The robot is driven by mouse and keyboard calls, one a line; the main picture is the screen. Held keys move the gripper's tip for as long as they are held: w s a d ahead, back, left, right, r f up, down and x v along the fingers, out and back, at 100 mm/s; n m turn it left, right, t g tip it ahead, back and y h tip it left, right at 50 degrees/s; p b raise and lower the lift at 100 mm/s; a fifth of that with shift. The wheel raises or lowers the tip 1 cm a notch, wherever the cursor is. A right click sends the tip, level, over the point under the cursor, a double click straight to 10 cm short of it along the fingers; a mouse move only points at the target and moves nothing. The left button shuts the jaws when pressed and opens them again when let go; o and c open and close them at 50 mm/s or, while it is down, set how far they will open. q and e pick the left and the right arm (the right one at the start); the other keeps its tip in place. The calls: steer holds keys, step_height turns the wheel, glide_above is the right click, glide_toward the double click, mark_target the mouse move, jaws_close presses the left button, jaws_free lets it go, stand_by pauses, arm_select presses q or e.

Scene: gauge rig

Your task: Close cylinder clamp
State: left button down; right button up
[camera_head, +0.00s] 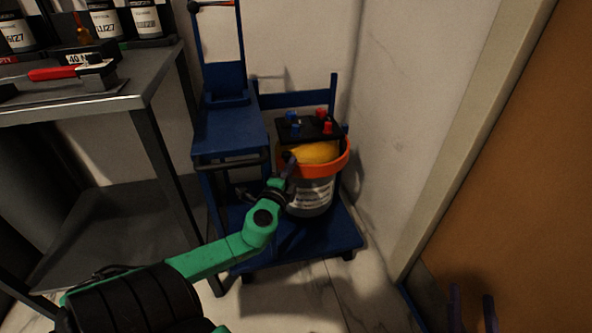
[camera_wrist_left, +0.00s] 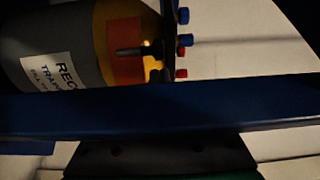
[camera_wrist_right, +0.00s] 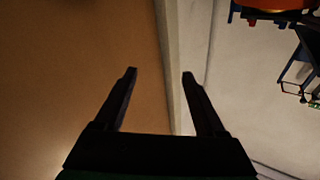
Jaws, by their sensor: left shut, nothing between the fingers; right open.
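A cylinder (camera_head: 310,198) with a grey body, white label and yellow top stands on a blue cart. An orange band (camera_head: 325,171), which looks like the clamp, runs around its upper part; I cannot tell whether it is closed. In the left wrist view the labelled cylinder (camera_wrist_left: 75,62) lies sideways, with an orange patch (camera_wrist_left: 125,50) on it. My left gripper (camera_head: 290,159) is shut and empty, beside the cylinder's left front near the band. A blue bar hides much of the left wrist view. My right gripper (camera_wrist_right: 158,75) is open and empty, low by the orange-brown door.
The blue cart (camera_head: 230,130) has a raised frame on its left. A black plate with red and blue knobs (camera_head: 309,126) sits above the cylinder. A metal table (camera_head: 130,100) with bottles stands left. A wall and an orange-brown door (camera_head: 530,180) are at right.

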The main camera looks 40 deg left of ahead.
arm_select(q)
steer(key=a, duration=0.2)
steer(key=a+b, duration=0.1)
steer(key=a, duration=0.1)
steer(key=shift+w+a+r, duration=0.15)
steer(key=shift+w+a, duration=0.05)
steer(key=shift+a, duration=0.05)
arm_select(e)
step_height(320, 180, up, 15)
steer(key=w+d+t+y, duration=0.1)
steer(key=d+t, duration=0.1)
steer(key=t, duration=0.2)
steer(key=shift+w+n+t+y, duration=0.2)
steer(key=shift+n+t+y, duration=0.1)
steer(key=shift+n+t, duration=0.1)
arm_select(q)
steer(key=shift+d, duration=0.1)
arm_select(e)
steer(key=shift+d, duration=0.2)
